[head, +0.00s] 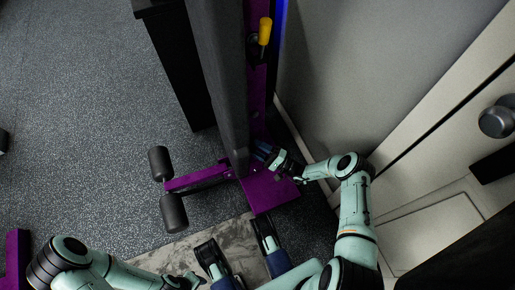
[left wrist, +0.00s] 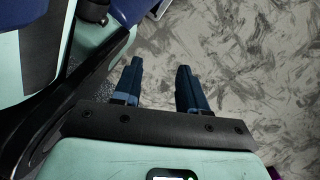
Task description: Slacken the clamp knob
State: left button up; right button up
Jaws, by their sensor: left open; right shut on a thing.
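My right gripper (head: 264,152) reaches in from the right to the purple frame of the gym machine (head: 270,192), beside the lower end of its grey pad. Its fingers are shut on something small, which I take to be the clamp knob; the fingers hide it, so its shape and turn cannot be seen. My left gripper (left wrist: 158,82) is open and empty, pointing down over the marbled grey floor patch in the left wrist view. It is away from the machine.
A yellow-handled part (head: 265,30) sits higher on the machine. Two dark foam rollers (head: 174,213) stick out on its left. A pale wall and a door with a round knob (head: 496,121) stand close on the right. Speckled floor (head: 70,120) is free at left.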

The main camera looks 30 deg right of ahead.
dwell(0.3)
jog(key=o, duration=0.8)
jog(key=shift+c, duration=0.2)
pick_arm(q)
jog(key=w, duration=0.1)
jog(key=w+r+p, duration=0.1)
jog(key=w+t, duration=0.1)
jog(key=shift+w+d+r+p, duration=0.1)
jog(key=shift+d+r+p, duration=0.1)
jog(key=shift+r+p, duration=0.15)
pick_arm(e)
jog(key=v, duration=1.3)
jog(key=shift+s, duration=0.2)
jog(key=shift+d+f, duration=0.1)
jog(key=shift+f, duration=0.05)
